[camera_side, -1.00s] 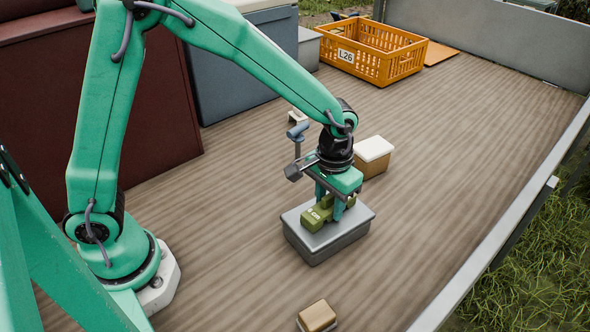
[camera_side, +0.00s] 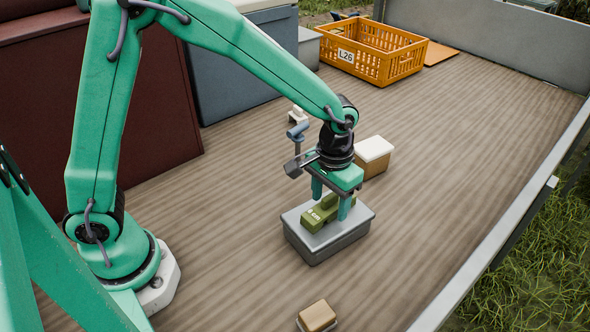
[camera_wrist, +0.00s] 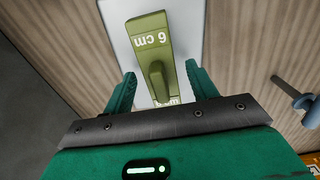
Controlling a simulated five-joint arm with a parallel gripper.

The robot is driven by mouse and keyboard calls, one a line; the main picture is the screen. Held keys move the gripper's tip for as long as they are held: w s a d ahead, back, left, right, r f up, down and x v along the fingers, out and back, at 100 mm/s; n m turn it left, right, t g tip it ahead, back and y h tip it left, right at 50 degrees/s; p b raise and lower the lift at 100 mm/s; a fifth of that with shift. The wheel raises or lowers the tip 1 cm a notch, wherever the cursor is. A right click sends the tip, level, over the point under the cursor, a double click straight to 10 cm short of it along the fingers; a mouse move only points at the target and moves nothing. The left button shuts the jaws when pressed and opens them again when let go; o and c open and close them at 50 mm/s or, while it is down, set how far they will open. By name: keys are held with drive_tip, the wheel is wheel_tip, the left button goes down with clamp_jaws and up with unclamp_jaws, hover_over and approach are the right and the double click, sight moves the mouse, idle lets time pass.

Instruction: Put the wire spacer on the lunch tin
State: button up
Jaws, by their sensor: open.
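The wire spacer, a green block marked "6 cm" (camera_side: 313,219), lies on the lid of the grey lunch tin (camera_side: 327,250). In the wrist view the spacer (camera_wrist: 150,30) lies on the pale lid (camera_wrist: 113,14), with a raised grip bar along its middle. My gripper (camera_side: 331,202) is open just above the spacer, its fingers apart on either side of the grip bar and holding nothing. The wrist view also shows the open fingers (camera_wrist: 160,76) clear of the spacer. The gripper partly hides the spacer's right end in the side view.
A tan box with a white top (camera_side: 374,152) stands behind the tin. A blue-topped post (camera_side: 297,133) and a small white piece (camera_side: 298,115) are close by. A tan block (camera_side: 317,316) lies in front. An orange crate (camera_side: 351,60) stands far back. The right deck is clear.

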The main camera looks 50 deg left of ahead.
sight(330, 195)
wheel_tip(330, 195, up, 11)
idle(0.5)
drive_tip(key=shift+r, duration=0.1)
idle(0.4)
drive_tip(key=s+a+r+t, duration=0.2)
drive_tip(key=s+a, duration=0.5)
drive_tip(key=s, duration=0.1)
drive_tip(key=s+a+r+t, duration=0.3)
drive_tip(key=s+a, duration=0.5)
drive_tip(key=shift+t, duration=0.3)
